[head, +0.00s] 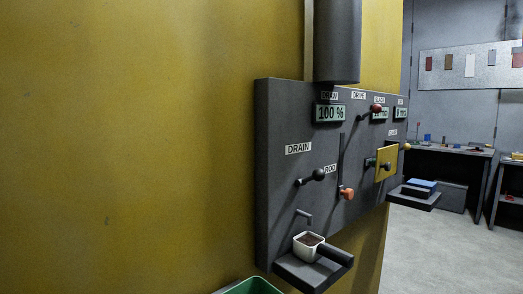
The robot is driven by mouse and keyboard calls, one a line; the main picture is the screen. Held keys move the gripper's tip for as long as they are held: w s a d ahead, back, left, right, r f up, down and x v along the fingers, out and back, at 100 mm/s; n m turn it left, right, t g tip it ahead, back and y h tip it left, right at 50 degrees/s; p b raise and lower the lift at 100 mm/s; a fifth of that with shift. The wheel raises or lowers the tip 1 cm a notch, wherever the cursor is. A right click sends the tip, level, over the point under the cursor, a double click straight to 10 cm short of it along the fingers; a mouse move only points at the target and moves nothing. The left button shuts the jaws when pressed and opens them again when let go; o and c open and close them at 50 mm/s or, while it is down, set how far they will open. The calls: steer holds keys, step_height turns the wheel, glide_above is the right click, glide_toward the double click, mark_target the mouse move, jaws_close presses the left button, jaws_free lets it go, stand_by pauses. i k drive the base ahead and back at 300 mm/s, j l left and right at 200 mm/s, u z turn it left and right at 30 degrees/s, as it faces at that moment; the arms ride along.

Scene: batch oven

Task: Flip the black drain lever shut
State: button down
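The black drain lever (311,178) is on the dark control panel (272,205), just below the white DRAIN label (298,148). It is a short dark rod with a rounded black knob at its right end, slanting slightly up to the right. I cannot tell from this view whether it stands open or shut. A small bent spout (304,215) sticks out below it. My gripper is not in view, and nothing is touching the lever.
A white cup (297,249) with brown contents stands on a dark shelf (292,273) under the spout. A green bin (252,287) is at the bottom edge. An orange-knobbed lever (346,193) and yellow door (387,165) are to the right. Floor at right is clear.

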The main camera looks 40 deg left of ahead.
mark_target(319, 175)
steer(key=i+u, duration=0.35)
steer(key=i+l+u, duration=0.15)
steer(key=i+u, duration=0.2)
steer(key=i+l+u, duration=0.15)
steer(key=u, duration=0.2)
steer(key=i+l, duration=0.05)
steer(key=i, duration=0.05)
